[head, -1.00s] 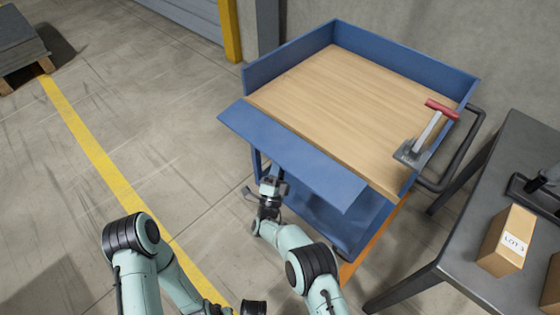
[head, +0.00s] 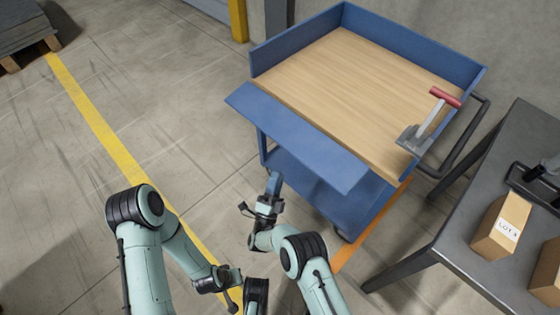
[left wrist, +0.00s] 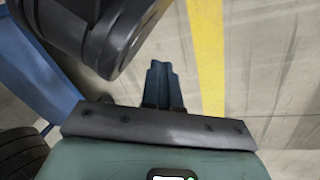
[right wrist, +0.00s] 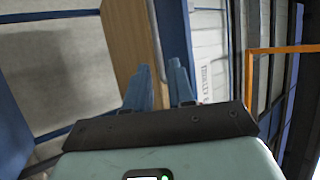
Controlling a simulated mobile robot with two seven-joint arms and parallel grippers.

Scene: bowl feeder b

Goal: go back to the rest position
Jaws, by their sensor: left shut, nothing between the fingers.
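My right gripper (head: 274,186) is in front of the blue cart (head: 300,122), just below its lowered front flap in the head view. It holds nothing. In the right wrist view its two blue fingers (right wrist: 160,88) stand apart with a gap between them. My left arm reaches in at the lower left of the head view, where its fingers cannot be made out. In the left wrist view the left gripper's blue fingers (left wrist: 163,85) are together, with nothing between them, over the concrete floor.
The cart's wooden top (head: 340,90) carries a red-handled tool with a grey base (head: 413,139) at its right edge. A dark table (head: 470,215) with cardboard boxes (head: 500,228) stands at right. A pallet (head: 30,45) is far left. Floor at left is clear.

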